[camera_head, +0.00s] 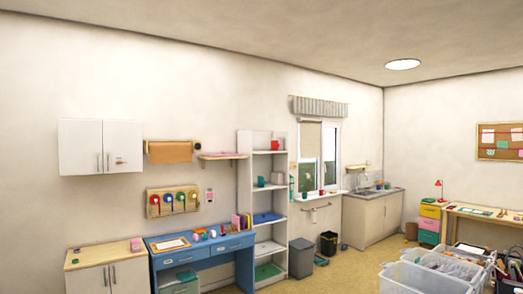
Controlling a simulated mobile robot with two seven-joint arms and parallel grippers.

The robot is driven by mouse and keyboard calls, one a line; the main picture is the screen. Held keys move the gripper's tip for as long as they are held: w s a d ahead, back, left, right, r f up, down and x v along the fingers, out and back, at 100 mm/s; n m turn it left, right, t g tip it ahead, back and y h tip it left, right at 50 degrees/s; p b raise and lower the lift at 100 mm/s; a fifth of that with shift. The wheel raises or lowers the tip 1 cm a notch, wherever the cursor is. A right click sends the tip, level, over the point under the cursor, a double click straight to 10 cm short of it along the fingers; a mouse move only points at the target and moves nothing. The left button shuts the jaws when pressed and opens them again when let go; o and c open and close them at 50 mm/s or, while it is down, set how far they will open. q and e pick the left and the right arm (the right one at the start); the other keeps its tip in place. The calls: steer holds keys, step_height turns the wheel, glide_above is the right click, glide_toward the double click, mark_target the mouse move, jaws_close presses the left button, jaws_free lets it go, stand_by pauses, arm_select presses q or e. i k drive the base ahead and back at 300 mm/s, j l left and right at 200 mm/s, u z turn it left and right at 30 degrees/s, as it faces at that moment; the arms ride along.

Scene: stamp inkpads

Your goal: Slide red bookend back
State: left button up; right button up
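No object is clear enough to name as the red bookend. A small red item (274,145) stands on an upper shelf of the white shelf unit (246,165), too small to identify. A group of upright pink, orange and purple items (240,221), perhaps books, stands at the right end of the blue desk (190,262); I cannot tell whether a bookend is among them. Neither of my grippers is in view.
A grey bin (301,258) and a black bin (328,243) stand right of the shelf unit. Clear plastic crates (420,280) fill the lower right. A sink counter (372,218) is at the back. Floor (350,268) shows between the bins and crates.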

mark_target(275, 145)
steer(key=i+z, duration=0.3)
steer(key=i, duration=4.6)
